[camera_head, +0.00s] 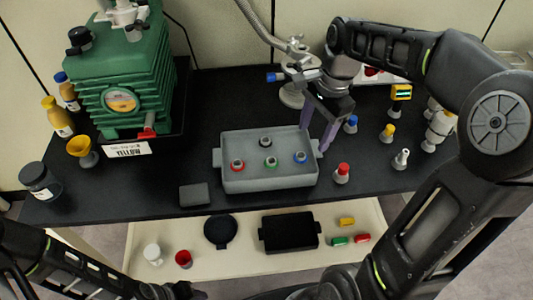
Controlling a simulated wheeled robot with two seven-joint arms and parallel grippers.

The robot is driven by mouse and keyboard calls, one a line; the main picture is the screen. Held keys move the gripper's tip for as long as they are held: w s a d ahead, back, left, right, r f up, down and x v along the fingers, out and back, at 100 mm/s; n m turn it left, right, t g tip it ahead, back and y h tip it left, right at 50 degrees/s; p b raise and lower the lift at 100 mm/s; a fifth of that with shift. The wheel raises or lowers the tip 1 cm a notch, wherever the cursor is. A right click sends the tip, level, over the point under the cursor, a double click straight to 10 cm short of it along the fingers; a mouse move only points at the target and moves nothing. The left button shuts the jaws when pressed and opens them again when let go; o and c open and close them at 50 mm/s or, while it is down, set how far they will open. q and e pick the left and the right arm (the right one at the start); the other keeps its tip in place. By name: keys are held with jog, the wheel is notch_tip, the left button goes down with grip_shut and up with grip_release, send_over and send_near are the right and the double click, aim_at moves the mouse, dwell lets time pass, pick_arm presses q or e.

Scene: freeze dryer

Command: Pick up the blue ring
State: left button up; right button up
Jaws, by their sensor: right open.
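A grey tray (270,180) sits on the black table. In it are a blue ring (300,157) at the right, a red ring (237,165) at the left, a green ring (270,162) in the middle and a dark ring (265,142) at the back. The rings seem to sit around small grey posts or cones. My right gripper (314,138) is open with purple fingers pointing down, just behind and right of the blue ring, near the tray's back right corner. No ring shows between its fingers.
Right of the tray stand small pieces with blue (351,124), red (342,172) and yellow (387,133) tops. A green pump (118,75) and bottles stand at the left. A metal stand (293,95) with a hose is close behind my right gripper. A lower shelf (215,262) holds small items.

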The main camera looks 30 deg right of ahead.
aim_at(301, 155)
jog(key=m, duration=0.2)
jog(key=shift+w+a+f+m, duration=0.1)
jog(key=shift+w+a+m, duration=0.2)
jog(key=shift+a, duration=0.1)
jog(key=m, duration=0.3)
jog(key=shift+s+d, duration=0.1)
jog(key=shift+f, duration=1.25)
jog(key=shift+w+a+f, duration=0.1)
jog(key=shift+a+f, duration=0.1)
jog(key=shift+f, duration=0.65)
jog(key=shift+w+a+f, duration=0.1)
jog(key=shift+a+f, duration=0.15)
jog(key=shift+f, duration=0.65)
jog(key=shift+w+a+f, duration=0.1)
jog(key=shift+a+f, duration=0.1)
jog(key=shift+f, duration=0.65)
jog(key=shift+c, duration=0.6)
grip_shut()
